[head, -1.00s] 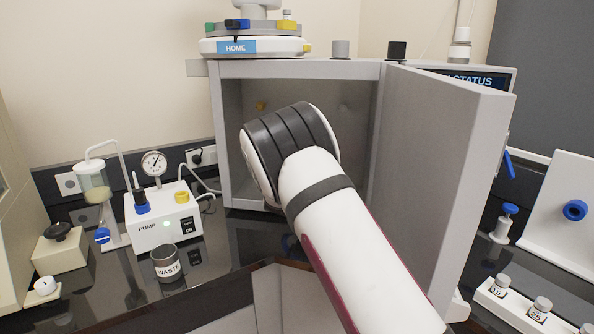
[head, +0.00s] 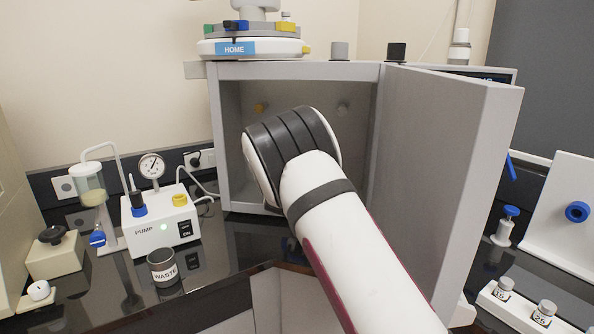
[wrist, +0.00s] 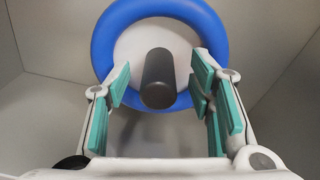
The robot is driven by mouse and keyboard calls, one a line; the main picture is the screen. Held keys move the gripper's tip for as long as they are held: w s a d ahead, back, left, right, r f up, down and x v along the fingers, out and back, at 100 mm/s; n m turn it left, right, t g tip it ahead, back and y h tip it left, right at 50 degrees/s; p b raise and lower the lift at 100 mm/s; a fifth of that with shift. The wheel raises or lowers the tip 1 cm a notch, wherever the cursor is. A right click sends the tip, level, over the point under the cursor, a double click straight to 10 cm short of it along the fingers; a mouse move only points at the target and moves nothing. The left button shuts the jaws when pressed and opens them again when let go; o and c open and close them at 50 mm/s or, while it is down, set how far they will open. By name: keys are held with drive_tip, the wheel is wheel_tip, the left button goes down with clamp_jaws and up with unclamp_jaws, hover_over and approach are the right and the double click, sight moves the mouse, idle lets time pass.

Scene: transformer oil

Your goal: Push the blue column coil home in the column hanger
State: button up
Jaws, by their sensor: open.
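The blue column coil (wrist: 101,52) shows in the wrist view as a thick blue ring in front of a pale round face. A dark cylindrical post (wrist: 158,78) stands out through the middle of the ring, towards the camera. I take this post to be part of the column hanger, though its far end is hidden. My gripper (wrist: 160,95) is open, with its teal-padded fingers on either side of the post and their tips near the lower part of the ring. I cannot tell whether they touch it. In the head view my arm hides the coil and gripper.
The grey oven cabinet (head: 295,71) stands open, its door (head: 440,170) swung out to the right of my arm. Grey walls surround my gripper. The pump (head: 160,225) and waste cup (head: 163,268) stand at left; capped vials (head: 545,312) stand at right.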

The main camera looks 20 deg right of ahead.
drive_tip(key=f+v, duration=0.1)
drive_tip(key=v, duration=1.1)
drive_tip(key=shift+r, duration=0.45)
